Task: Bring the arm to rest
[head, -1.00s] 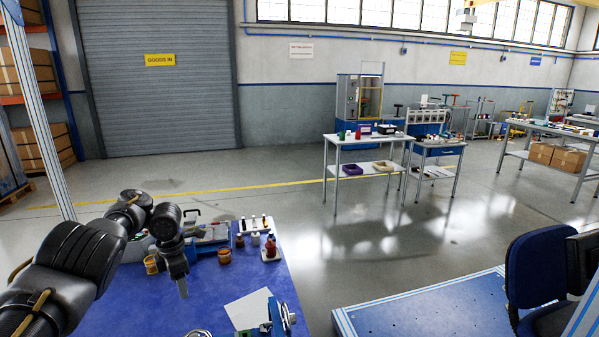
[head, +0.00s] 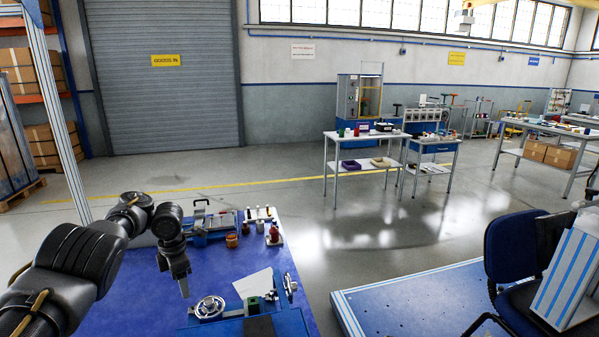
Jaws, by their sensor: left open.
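My left arm (head: 85,265) comes in from the left over a blue-topped bench (head: 120,315). My left gripper (head: 183,285) hangs from it, pointing down above the bench top, with nothing seen in it. It is left of a white sheet (head: 254,284) and above and left of a fixture with a handwheel (head: 209,307). The gap between its fingers is hard to make out. My right gripper is not in view.
At the bench's back are a blue-grey device (head: 211,222), an orange-brown jar (head: 232,240) and a red bottle (head: 274,233). A blue platform (head: 400,305) and a dark blue chair (head: 512,250) stand at right. Open floor lies beyond.

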